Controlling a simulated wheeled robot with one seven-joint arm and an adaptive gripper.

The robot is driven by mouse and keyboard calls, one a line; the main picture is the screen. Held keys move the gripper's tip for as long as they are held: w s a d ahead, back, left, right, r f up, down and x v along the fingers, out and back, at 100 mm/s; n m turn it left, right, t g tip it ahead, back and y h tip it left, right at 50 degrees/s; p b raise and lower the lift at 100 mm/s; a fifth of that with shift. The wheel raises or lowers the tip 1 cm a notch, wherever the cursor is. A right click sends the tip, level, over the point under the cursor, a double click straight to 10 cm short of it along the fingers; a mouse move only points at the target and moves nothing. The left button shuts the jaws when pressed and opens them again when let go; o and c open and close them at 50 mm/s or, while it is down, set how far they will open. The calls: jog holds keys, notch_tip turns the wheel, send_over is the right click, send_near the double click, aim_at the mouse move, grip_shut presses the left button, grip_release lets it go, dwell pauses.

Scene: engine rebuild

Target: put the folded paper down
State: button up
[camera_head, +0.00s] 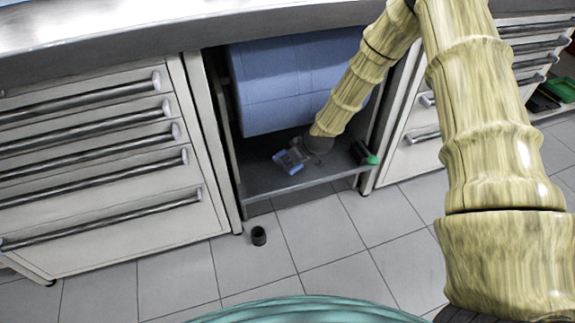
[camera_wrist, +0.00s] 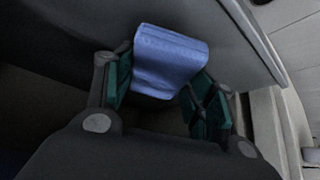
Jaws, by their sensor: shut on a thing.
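The folded paper (camera_wrist: 168,62) is a small blue folded piece between the two finger pads of my gripper (camera_wrist: 160,90) in the wrist view. My gripper is shut on it. In the head view the gripper (camera_head: 296,157) is low inside the open cabinet bay, just over its bottom shelf (camera_head: 270,182), with a bit of the blue paper (camera_head: 291,168) showing at its tip. I cannot tell whether the paper touches the shelf.
A large blue paper roll (camera_head: 290,85) fills the upper part of the bay above my gripper. A black item with a green end (camera_head: 371,159) lies at the shelf's right. A small black cup (camera_head: 258,236) stands on the tiled floor. Drawers (camera_head: 95,160) flank the bay.

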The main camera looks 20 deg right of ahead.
jog(key=shift+w+a+f, duration=0.1)
jog(key=shift+w+a, duration=0.15)
jog(key=shift+w, duration=0.35)
jog(key=shift+w+a+f+b, duration=0.15)
jog(key=shift+f+b, duration=0.25)
jog(key=shift+f, duration=0.35)
jog(key=shift+w+d+f+b, duration=0.1)
jog(key=shift+f+b, duration=0.25)
jog(key=shift+f, duration=0.4)
jog(key=shift+s+f, duration=0.1)
jog(key=shift+f, duration=0.4)
jog(key=o, duration=0.7)
jog(key=shift+f, duration=0.1)
jog(key=shift+o, duration=1)
jog(key=shift+f, duration=0.25)
jog(key=shift+r, duration=0.1)
